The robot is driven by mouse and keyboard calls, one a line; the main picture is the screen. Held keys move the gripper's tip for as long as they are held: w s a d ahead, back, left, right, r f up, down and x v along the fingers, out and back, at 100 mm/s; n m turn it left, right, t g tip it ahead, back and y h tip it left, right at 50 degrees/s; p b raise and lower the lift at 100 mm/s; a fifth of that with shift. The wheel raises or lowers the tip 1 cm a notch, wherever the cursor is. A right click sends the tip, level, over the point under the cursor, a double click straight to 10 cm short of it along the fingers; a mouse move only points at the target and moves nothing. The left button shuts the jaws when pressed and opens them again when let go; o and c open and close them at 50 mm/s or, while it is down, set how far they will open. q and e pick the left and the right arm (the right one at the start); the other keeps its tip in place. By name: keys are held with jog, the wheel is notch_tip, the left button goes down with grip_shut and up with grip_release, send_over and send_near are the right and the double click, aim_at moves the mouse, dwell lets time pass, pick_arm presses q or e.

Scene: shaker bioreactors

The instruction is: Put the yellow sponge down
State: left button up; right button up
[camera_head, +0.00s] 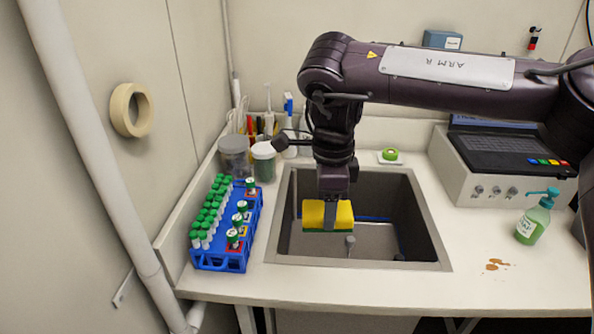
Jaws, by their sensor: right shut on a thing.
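The yellow sponge (312,215) has a dark green underside. My right gripper (330,218) points down and is shut on it, with a grey finger across its near face. The sponge is held over the sink (285,243), in front of its dark basin, and I cannot tell its exact height. My left gripper is not in view.
A blue rack (218,262) of green-capped tubes stands left of the sink, with jars (263,162) behind it. A green soap bottle (533,222), a brown spill (497,264) and a laptop (503,147) on a grey box are at right. The front counter strip is clear.

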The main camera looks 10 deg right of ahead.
aim_at(345, 232)
jog(key=s+d+f+n, duration=0.1)
jog(key=s+f+n, duration=0.1)
jog(key=f+n, duration=0.1)
jog(key=s+d+f+n, duration=0.1)
jog(key=shift+s+d+f+n, duration=0.25)
jog(key=shift+d+f+n, duration=0.05)
jog(key=shift+f, duration=0.05)
jog(key=s+d+f+n, duration=0.1)
jog(key=s+f+n, duration=0.4)
jog(key=s, duration=0.1)
jog(key=shift+n, duration=0.3)
jog(key=shift+w+d, duration=0.1)
jog(key=shift+w, duration=0.05)
dwell(0.4)
